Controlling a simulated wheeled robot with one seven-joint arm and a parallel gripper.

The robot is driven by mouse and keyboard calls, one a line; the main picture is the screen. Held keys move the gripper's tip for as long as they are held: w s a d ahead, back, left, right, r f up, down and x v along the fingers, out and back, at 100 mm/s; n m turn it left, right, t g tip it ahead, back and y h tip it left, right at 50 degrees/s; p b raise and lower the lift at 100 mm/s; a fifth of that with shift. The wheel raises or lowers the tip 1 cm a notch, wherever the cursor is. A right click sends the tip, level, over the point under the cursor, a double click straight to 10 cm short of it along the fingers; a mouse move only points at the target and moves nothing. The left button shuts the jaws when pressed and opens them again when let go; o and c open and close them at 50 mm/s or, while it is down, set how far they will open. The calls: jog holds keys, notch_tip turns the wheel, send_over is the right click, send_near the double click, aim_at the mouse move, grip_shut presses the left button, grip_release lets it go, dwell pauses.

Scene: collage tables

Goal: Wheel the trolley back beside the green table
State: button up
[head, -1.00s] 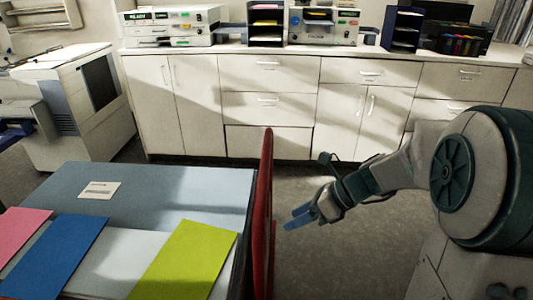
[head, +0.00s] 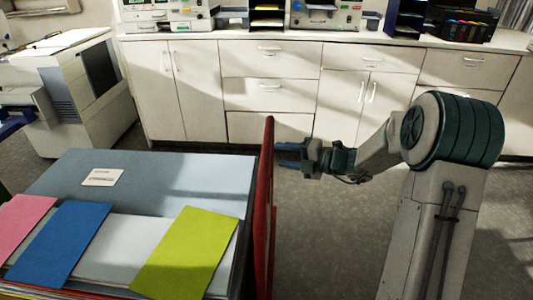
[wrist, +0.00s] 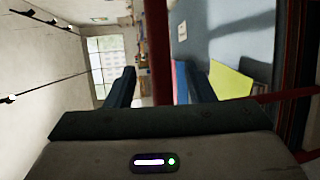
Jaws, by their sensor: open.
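The trolley (head: 215,172) stands at lower left in the head view, with a blue-grey top and a red upright frame (head: 266,200) along its right side. Coloured sheets and a small white label lie on top. My gripper (head: 285,155) is at the right of the red frame, near its upper part, with the fingers pointing left at it. In the wrist view, my gripper (wrist: 160,85) is open, and a red bar (wrist: 158,50) shows between the two fingers. Contact cannot be told. I cannot make out a green table.
White cabinets (head: 270,95) with machines and paper racks on top line the back wall. A white copier (head: 75,95) stands at the back left. Grey floor (head: 325,235) is clear between the trolley and my arm, and in front of the cabinets.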

aim_at(267, 152)
jog(key=x, duration=0.6)
jog(key=shift+a+f, duration=0.1)
jog(key=shift+a, duration=0.15)
grip_shut()
jog(key=shift+d, duration=0.1)
